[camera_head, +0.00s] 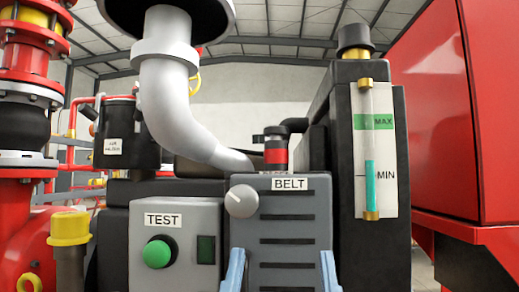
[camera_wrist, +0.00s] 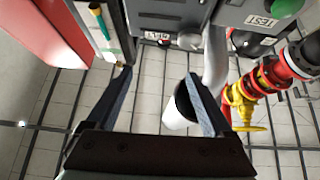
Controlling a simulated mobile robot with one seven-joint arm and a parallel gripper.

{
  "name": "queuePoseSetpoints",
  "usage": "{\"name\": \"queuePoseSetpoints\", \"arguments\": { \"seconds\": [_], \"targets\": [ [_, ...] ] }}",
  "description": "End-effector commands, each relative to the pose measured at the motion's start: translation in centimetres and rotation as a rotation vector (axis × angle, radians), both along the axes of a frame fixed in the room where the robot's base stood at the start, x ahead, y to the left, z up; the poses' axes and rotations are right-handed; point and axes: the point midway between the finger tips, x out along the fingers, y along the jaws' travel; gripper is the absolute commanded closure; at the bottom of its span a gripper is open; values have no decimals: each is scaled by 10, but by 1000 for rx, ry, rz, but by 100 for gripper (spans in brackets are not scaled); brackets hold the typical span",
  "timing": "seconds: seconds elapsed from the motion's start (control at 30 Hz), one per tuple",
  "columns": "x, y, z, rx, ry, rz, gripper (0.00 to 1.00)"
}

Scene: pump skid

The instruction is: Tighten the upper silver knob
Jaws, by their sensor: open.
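A round silver knob (camera_head: 241,201) with a pale pointer line is on the upper left of the grey BELT panel (camera_head: 323,215). The pointer line tilts up to the left. It is the only silver knob I can make out. My gripper (camera_head: 282,252) shows its two light blue fingers low in front of the BELT panel, open and empty, below and to the right of the knob. In the upside-down wrist view, the knob (camera_wrist: 189,41) appears small beyond the open fingers, beside the BELT label. No finger touches it.
A grey TEST box (camera_head: 184,269) with a green button (camera_head: 157,254) stands left of the panel. A sight gauge (camera_head: 369,150) is to the right. A white pipe (camera_head: 172,95) curves down behind the boxes. A red cabinet (camera_head: 430,100) fills the right side.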

Motion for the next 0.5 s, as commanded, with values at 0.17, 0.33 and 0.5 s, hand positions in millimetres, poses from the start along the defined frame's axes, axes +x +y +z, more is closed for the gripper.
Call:
{"name": "queuePoseSetpoints", "arguments": {
  "seconds": [0.17, 0.33, 0.5],
  "targets": [
    [15, 5, 23, -3, 102, -12, 15],
    [22, 10, 29, -11, 191, -23, 15],
    [24, 17, 34, -24, 278, -28, 15]
  ]
}}
